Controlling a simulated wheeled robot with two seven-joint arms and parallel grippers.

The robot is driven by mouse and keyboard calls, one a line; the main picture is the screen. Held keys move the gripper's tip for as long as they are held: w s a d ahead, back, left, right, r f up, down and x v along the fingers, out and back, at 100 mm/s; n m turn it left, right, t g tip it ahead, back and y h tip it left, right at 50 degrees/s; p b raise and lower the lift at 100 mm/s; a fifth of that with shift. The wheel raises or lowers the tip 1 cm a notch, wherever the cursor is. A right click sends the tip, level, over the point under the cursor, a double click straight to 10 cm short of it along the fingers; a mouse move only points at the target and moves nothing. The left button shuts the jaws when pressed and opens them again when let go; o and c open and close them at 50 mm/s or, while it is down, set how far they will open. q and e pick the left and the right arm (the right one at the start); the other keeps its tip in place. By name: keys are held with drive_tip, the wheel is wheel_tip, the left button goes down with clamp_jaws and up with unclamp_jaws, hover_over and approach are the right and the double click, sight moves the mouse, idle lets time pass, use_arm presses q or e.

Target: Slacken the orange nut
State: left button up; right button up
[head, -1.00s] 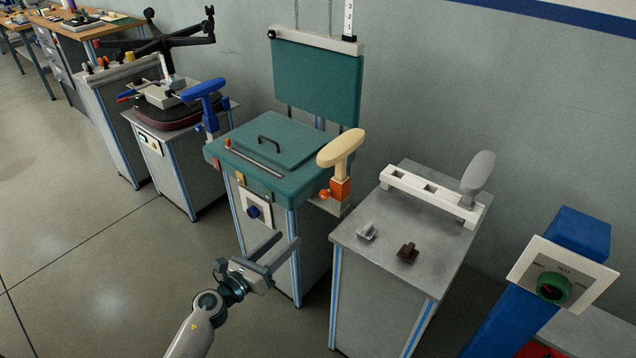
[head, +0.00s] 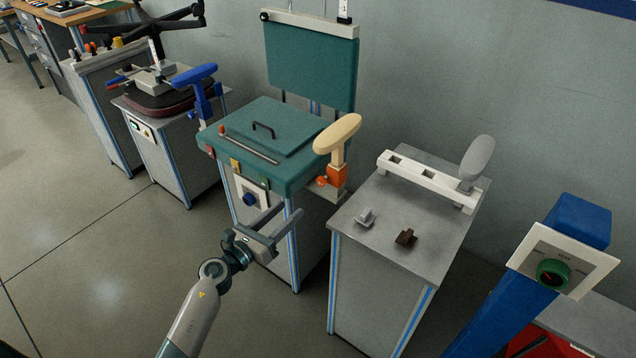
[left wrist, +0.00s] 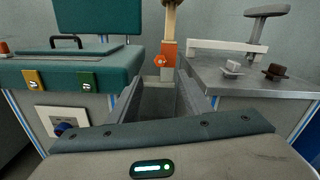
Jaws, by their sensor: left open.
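The orange nut (head: 321,181) sits low on the orange block (head: 337,176) under the cream armrest (head: 337,135), at the right side of the green seat rig. In the left wrist view the nut (left wrist: 160,61) shows ahead, above the gap between my fingers, on the front of the orange block. My left gripper (head: 292,210) is open and empty, below and left of the nut in the head view and apart from it. The gripper (left wrist: 162,84) also shows in the left wrist view, its fingers pointing toward the block. My right gripper is not in view.
The green seat (head: 262,144) and its cabinet stand left of the nut. A grey table (head: 400,235) on the right holds a white rail (head: 425,178), a grey armrest and two small brackets. A blue post (head: 520,285) with a dial stands far right. Open floor lies to the left.

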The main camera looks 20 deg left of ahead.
sight(319, 182)
use_arm(q)
drive_tip(key=x, duration=1.4)
drive_tip(key=shift+w+d+f, duration=0.1)
drive_tip(key=shift+w+d, duration=0.05)
drive_tip(key=shift+w, duration=0.2)
drive_tip(key=shift+c, duration=0.7)
drive_tip(key=c, duration=0.9)
